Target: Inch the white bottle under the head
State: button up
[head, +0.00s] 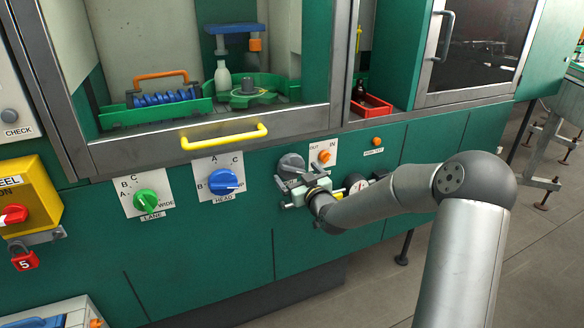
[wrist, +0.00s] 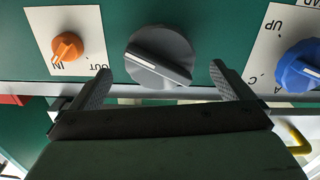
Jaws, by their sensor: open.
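The white bottle (head: 222,78) stands upright behind the window, left of the blue head (head: 232,30) and its orange nozzle part (head: 255,45). It is close beside the green star-shaped wheel (head: 250,92). My gripper (head: 297,182) is outside, at the grey knob (head: 290,162) on the front panel. In the wrist view my gripper (wrist: 160,72) is open and empty, with the grey knob (wrist: 158,52) between and just beyond the fingertips. The knob's white line lies slanted. Whether the fingers touch it I cannot tell.
An orange IN/OUT knob (head: 324,156) sits close right of the grey knob. The blue HEAD knob (head: 223,181) and green LANE knob (head: 146,200) are to the left. The window has a yellow handle (head: 225,137). A red tray (head: 371,105) holds a dark bottle.

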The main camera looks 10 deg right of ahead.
aim_at(295, 171)
jog(key=shift+x, duration=2.25)
jog(key=shift+c, duration=0.3)
jog(key=c, duration=0.9)
jog(key=shift+f, duration=0.1)
jog(key=shift+m+b, duration=0.4)
jog(key=shift+b, duration=0.4)
jog(key=o, duration=1)
jog(key=shift+c, duration=0.2)
jog(key=shift+s, duration=0.1)
jog(key=v, duration=1.7)
